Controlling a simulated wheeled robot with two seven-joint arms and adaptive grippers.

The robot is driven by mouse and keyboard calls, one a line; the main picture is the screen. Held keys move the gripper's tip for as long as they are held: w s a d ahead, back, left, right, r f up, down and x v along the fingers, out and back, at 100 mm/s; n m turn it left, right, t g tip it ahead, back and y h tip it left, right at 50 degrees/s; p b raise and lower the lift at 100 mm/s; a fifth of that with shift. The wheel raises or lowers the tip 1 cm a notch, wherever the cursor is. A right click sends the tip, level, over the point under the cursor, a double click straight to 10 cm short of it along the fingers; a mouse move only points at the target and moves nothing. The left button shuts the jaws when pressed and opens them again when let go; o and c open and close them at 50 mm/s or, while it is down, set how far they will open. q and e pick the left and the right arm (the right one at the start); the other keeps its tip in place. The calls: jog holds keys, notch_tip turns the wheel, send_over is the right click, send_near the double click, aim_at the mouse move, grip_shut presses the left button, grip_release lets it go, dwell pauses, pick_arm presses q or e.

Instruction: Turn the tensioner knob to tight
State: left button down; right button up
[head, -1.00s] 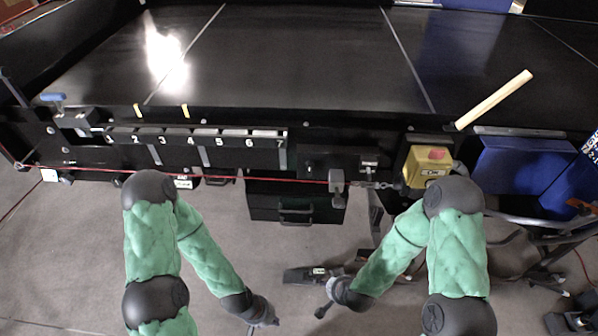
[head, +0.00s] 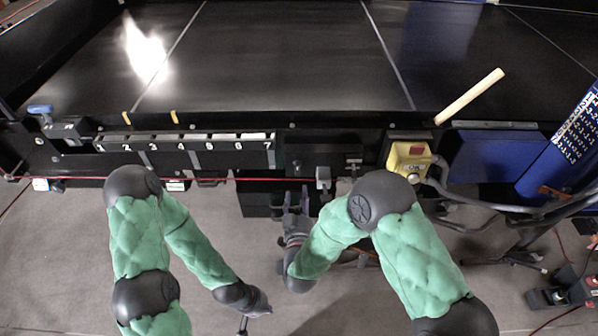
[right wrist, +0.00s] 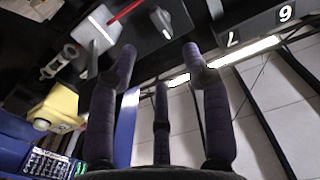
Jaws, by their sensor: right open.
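A dark round knob (right wrist: 161,22) with a pale mark sits on a black panel at the top of the right wrist view; it looks like the tensioner knob. I cannot read its setting. In the head view the panel (head: 311,156) shows right of the numbered row, and the knob is too small to make out clearly. My right gripper (head: 296,198) is open and empty just below this panel. In the right wrist view its purple fingers (right wrist: 160,62) are spread, with their tips short of the knob. My left gripper (head: 245,318) hangs low over the floor; its fingers are hardly visible.
A grey block (right wrist: 96,34) on a red cord is beside the knob. A yellow box (head: 408,160) with a red top stands right of the panel. A numbered row (head: 185,141) lies left. A wooden handle (head: 470,96) rests on the belt edge.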

aim_at(299, 171)
jog(key=w, duration=1)
jog(key=shift+f, duration=0.1)
grip_shut()
